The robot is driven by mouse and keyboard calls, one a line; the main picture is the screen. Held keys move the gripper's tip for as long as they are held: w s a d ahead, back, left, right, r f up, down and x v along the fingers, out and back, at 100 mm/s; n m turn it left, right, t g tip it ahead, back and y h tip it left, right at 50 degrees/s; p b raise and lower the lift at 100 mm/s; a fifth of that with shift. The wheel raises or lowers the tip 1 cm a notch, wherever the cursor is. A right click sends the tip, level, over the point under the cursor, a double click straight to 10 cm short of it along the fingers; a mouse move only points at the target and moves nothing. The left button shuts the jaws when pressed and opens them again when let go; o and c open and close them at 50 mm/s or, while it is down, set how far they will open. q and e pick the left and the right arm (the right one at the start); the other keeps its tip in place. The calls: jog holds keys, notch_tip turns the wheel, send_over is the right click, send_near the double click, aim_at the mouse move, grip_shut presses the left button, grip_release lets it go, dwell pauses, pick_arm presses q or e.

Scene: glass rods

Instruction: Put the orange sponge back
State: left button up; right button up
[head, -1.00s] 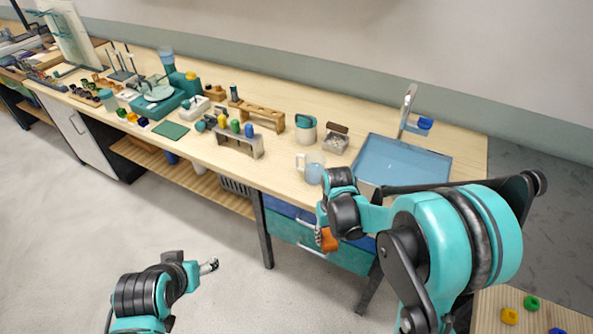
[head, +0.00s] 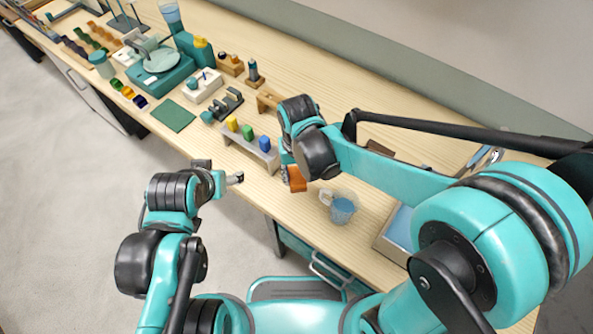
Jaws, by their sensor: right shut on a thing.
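The orange sponge (head: 296,179) is in my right gripper (head: 288,166), which is shut on it. It hangs to the right of a grey-beige holder (head: 236,148) near the bench's front edge, with a gap between them in the picture. The holder carries a yellow block (head: 232,124), a green block (head: 248,132) and a blue block (head: 265,143) in a row. My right arm hides part of the bench behind. My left gripper (head: 238,178) is in front of the bench edge, with no thing visible in it; its fingers are too small to judge.
A clear jug (head: 342,209) with blue liquid stands just right of the sponge. A wooden rack (head: 268,102) is behind, partly hidden by my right arm. A green mat (head: 173,115) lies left of the holder. The sink (head: 396,238) is at the right, partly covered by my arm.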

aim_at(297, 197)
notch_tip(297, 197, down, 10)
jog(key=b, duration=0.3)
jog(key=shift+w+b, duration=0.1)
jog(key=shift+b, duration=0.2)
jog(key=shift+r, duration=0.1)
jog(key=shift+f, duration=0.2)
jog(key=o, duration=0.9)
jog(key=shift+r, duration=0.2)
